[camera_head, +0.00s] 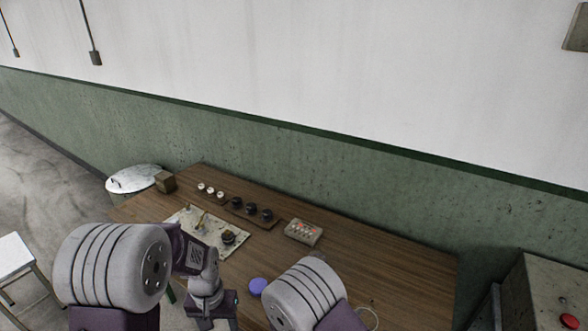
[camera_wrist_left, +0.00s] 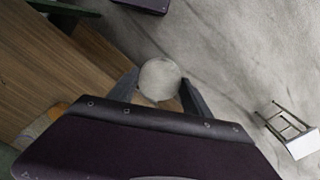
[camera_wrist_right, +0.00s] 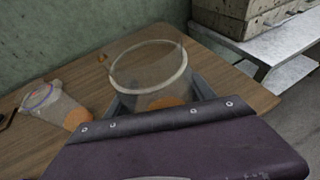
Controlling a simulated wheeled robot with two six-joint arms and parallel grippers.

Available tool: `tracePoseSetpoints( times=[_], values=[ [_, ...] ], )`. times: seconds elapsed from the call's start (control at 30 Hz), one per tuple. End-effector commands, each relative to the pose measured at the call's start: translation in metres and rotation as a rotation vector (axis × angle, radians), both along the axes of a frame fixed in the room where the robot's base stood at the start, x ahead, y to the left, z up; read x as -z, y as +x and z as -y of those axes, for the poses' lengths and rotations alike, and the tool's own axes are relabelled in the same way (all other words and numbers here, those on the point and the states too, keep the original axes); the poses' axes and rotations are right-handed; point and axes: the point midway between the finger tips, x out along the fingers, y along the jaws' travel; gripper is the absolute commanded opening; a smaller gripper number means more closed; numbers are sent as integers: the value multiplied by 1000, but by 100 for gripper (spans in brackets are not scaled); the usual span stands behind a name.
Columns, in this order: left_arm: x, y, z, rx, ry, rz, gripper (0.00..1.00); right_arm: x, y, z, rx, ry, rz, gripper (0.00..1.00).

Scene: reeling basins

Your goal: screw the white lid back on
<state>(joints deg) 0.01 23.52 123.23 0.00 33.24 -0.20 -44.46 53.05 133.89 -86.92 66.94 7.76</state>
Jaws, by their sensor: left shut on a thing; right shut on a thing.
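In the left wrist view a round, pale lid (camera_wrist_left: 159,75) sits between the two fingers of my left gripper (camera_wrist_left: 160,88), which is shut on it. In the right wrist view my right gripper (camera_wrist_right: 160,97) is shut on a clear jar (camera_wrist_right: 140,78) with a white rim, an open top and orange contents low inside. The lid and the jar are apart. In the head view a pale ring (camera_head: 369,318), likely the jar's rim, shows at the bottom edge. My fingers are hidden there by the arms.
A board with small parts (camera_head: 215,236), dark knobs and a button box (camera_head: 303,231) lie farther back.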

Motion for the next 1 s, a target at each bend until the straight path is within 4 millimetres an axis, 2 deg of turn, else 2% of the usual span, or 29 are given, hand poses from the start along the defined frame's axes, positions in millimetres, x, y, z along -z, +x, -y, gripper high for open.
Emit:
tracePoseSetpoints(
  times=[0.33,0.43,0.8,1.0],
  values=[
    [0,0,0,-2,0,0,20,-1,0,-1,-2,-1,1,0],
    [0,0,0,-3,0,0,20,-7,-1,-7,-27,1,1,0],
    [0,0,0,-3,0,0,20,-72,-12,-74,-283,5,5,0],
    [0,0,0,-3,0,0,20,-95,-16,-98,-375,3,3,0]
  ],
)
